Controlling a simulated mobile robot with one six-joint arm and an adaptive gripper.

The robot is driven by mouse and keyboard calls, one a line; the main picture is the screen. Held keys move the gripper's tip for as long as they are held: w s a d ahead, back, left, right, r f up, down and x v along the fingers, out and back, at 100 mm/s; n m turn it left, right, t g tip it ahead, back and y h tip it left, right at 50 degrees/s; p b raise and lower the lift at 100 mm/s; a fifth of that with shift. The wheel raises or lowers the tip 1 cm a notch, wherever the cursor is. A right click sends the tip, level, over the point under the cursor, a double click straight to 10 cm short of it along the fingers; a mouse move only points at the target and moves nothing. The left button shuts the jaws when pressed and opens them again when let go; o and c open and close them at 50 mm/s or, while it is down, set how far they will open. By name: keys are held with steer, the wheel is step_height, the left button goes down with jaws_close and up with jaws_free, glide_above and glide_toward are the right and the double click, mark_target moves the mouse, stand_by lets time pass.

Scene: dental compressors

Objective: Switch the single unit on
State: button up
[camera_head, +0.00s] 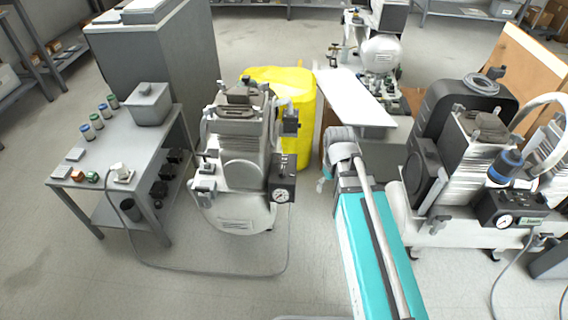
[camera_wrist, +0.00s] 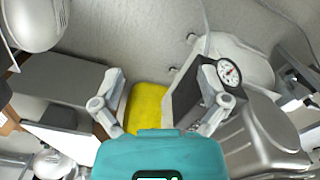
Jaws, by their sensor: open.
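The single unit (camera_head: 238,215) is a compressor with a white tank and a grey ribbed motor, standing on the floor left of my arm in the head view. Its dark switch box (camera_head: 284,168) and round gauge (camera_head: 279,196) are on its right side. In the wrist view the box (camera_wrist: 187,100) and gauge (camera_wrist: 229,72) sit at the right finger, and the ribbed motor (camera_wrist: 265,140) is at lower right. My gripper (camera_wrist: 160,90) is open with nothing between its fingers. The right finger overlaps the box; I cannot tell whether they touch. I cannot make out the switch itself.
A yellow drum (camera_head: 303,132) stands behind the unit. A grey table (camera_head: 75,165) with small parts is on the left, with a cable (camera_head: 205,272) from it across the floor to the unit. A larger compressor (camera_head: 460,180) stands right of my arm.

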steer(key=w+a+r+n+p, duration=0.6)
steer(key=w+a+r+n, duration=0.1)
steer(key=a+n, duration=0.15)
step_height(320, 180, up, 4)
steer(key=n+p, duration=0.3)
steer(key=n, duration=0.2)
glide_above(282, 169)
steer(key=shift+f, duration=0.2)
steer(key=shift+f, duration=0.25)
step_height(282, 169, down, 13)
steer(key=b, duration=1.3)
steer(key=shift+f, duration=0.15)
